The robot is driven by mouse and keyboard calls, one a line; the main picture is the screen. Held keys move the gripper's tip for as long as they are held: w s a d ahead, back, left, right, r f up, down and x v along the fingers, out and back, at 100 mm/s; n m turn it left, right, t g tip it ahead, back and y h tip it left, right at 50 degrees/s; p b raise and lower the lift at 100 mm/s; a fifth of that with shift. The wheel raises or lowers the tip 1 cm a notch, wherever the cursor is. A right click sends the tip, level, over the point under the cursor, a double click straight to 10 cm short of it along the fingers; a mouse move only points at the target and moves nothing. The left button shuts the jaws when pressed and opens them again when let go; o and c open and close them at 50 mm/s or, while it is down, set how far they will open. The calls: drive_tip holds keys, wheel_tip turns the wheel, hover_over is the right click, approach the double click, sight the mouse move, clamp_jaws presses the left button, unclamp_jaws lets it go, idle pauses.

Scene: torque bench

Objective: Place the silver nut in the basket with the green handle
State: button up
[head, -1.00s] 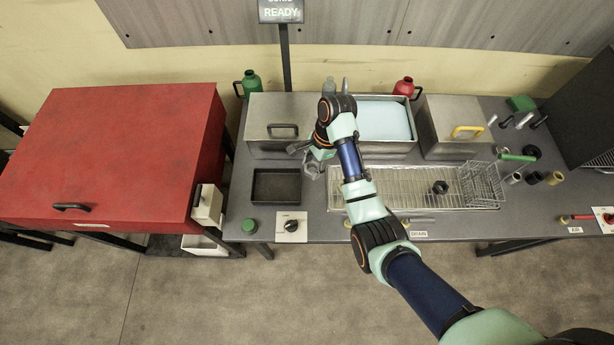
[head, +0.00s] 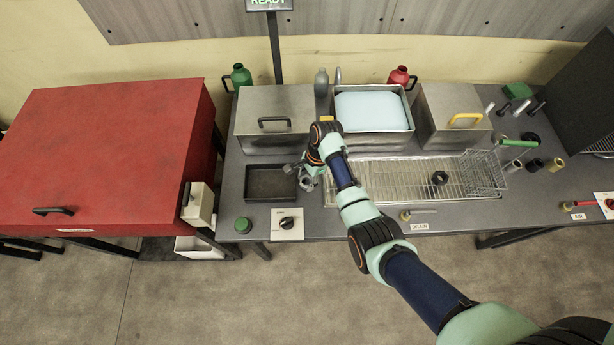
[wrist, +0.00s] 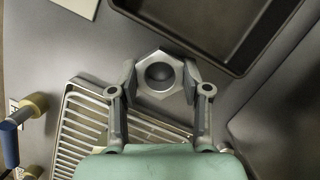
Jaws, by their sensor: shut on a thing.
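My gripper (wrist: 161,77) is shut on the silver nut (wrist: 160,93), a hexagonal ring held between the two fingertips in the wrist view. In the head view my gripper (head: 303,177) is just right of the black tray (head: 271,196), by the left end of the drain rack. The nut (head: 308,184) is small there and partly hidden by the fingers. The wire basket (head: 484,178) stands on the right end of the rack, with a green handle (head: 514,143) at its upper right.
A dark nut (head: 439,178) lies on the drain rack (head: 390,178), left of the basket. Behind the rack stand an open bath (head: 373,119) and a steel box with a yellow handle (head: 450,115). Several cylindrical parts lie right of the basket. The rack's middle is clear.

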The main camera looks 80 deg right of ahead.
drive_tip(key=o, duration=1.1)
drive_tip(key=shift+f, duration=0.15)
drive_tip(key=p+v, duration=0.3)
drive_tip(key=v, duration=0.9)
drive_tip(key=shift+p, duration=0.35)
